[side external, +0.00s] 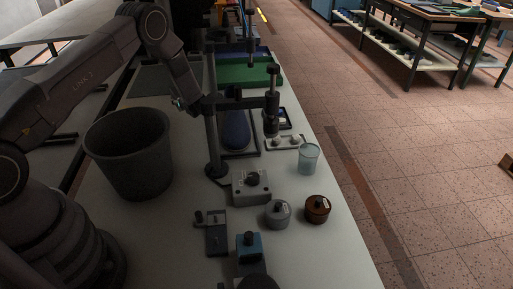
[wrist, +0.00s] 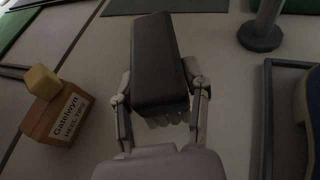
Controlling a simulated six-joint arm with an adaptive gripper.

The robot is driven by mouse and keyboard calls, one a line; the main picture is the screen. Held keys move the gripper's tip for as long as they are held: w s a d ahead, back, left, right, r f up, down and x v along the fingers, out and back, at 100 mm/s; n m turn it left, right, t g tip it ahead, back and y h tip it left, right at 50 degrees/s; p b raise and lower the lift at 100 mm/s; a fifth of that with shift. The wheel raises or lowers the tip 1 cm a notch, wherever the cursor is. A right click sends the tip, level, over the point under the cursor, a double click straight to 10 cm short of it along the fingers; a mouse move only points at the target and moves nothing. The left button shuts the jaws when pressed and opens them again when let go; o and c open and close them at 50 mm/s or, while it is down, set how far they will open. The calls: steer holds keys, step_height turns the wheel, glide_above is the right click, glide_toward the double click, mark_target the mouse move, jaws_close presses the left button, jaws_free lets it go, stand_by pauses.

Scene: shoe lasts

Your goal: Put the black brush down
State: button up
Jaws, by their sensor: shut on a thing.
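The black brush (wrist: 155,55) is a long dark block with pale bristles showing at its near end in the wrist view. My gripper (wrist: 160,84) is shut on it, with one finger against each long side. The brush lies over a pale table surface; I cannot tell whether it touches it. In the side external view I cannot make out the brush or the gripper's fingers.
A brown heel-tips box (wrist: 57,117) with a yellow block on top stands left of the brush. A stand's round base (wrist: 261,37) and a dark tray frame (wrist: 268,110) lie right. A dark bucket (side external: 130,155) stands on the table (side external: 335,245).

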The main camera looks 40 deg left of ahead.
mark_target(186, 124)
steer(key=shift+f, duration=3.25)
steer(key=shift+f, duration=0.5)
steer(key=o, duration=1.3)
steer(key=shift+c, duration=0.2)
